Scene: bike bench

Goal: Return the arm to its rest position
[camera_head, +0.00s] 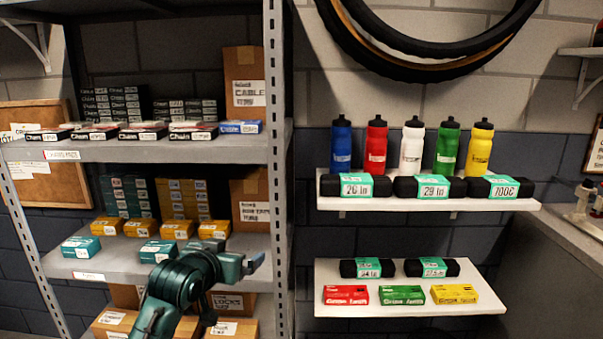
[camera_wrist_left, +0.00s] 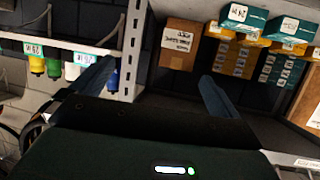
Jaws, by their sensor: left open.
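My left arm, dark green, rises from the bottom of the head view. Its left gripper (camera_head: 256,263) is in front of the metal shelf unit, near the right post and below the middle shelf's boxes. In the left wrist view, my left gripper (camera_wrist_left: 155,88) has its two blue-grey fingers spread wide with nothing between them. That view appears turned over, with the shelf boxes hanging from above. My right gripper is in neither view.
The metal shelf (camera_head: 238,152) holds chain boxes, orange and teal boxes, and cardboard cartons. Its post (camera_head: 276,200) is close to the gripper. To the right, a white wall shelf (camera_head: 430,204) holds bottles; a lower shelf (camera_head: 410,309) holds small boxes. A workbench (camera_head: 560,225) is far right.

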